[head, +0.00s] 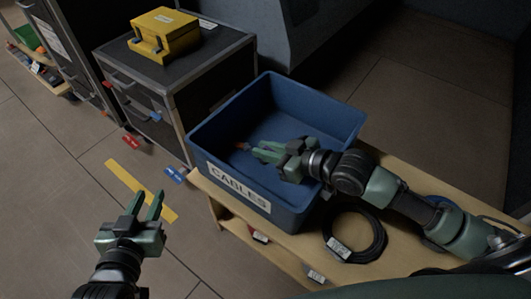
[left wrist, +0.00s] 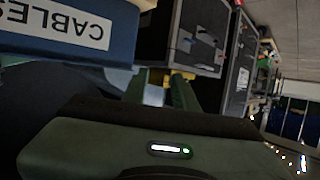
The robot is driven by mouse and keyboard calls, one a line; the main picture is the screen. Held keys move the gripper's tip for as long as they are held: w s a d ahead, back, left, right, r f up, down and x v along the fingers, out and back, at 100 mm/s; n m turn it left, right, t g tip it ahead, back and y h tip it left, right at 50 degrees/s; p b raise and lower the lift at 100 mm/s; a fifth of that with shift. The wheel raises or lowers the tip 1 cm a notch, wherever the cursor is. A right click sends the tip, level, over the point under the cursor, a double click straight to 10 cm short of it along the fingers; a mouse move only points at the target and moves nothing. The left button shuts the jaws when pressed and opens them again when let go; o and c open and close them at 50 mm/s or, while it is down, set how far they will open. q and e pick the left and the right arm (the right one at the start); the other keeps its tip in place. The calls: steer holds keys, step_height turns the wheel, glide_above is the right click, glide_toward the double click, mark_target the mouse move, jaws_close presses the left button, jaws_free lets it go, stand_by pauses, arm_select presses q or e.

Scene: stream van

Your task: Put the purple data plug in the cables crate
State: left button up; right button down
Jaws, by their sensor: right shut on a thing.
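The blue cables crate (head: 345,119) stands on a wooden bench with a white CABLES label on its front; it also shows in the left wrist view (left wrist: 120,47). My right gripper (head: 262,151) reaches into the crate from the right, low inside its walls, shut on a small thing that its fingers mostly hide. A small reddish-orange spot (head: 243,147) shows at its fingertips. I cannot make out any purple plug in either view. My left gripper (head: 147,205) is open and empty above the floor, left of the bench and apart from the crate.
A coiled black cable (head: 379,238) lies on the bench (head: 290,246) right of the crate. A dark cabinet (head: 180,75) with a yellow case (head: 165,33) on top stands behind left. Red and blue pieces and a yellow strip (head: 125,177) lie on the floor.

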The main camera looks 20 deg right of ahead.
steer(key=shift+f, duration=0.35)
arm_select(q)
steer(key=shift+w+d+r+t, duration=0.2)
steer(key=shift+w+r+t, duration=0.1)
steer(key=shift+r+t, duration=0.3)
steer(key=shift+r, duration=0.1)
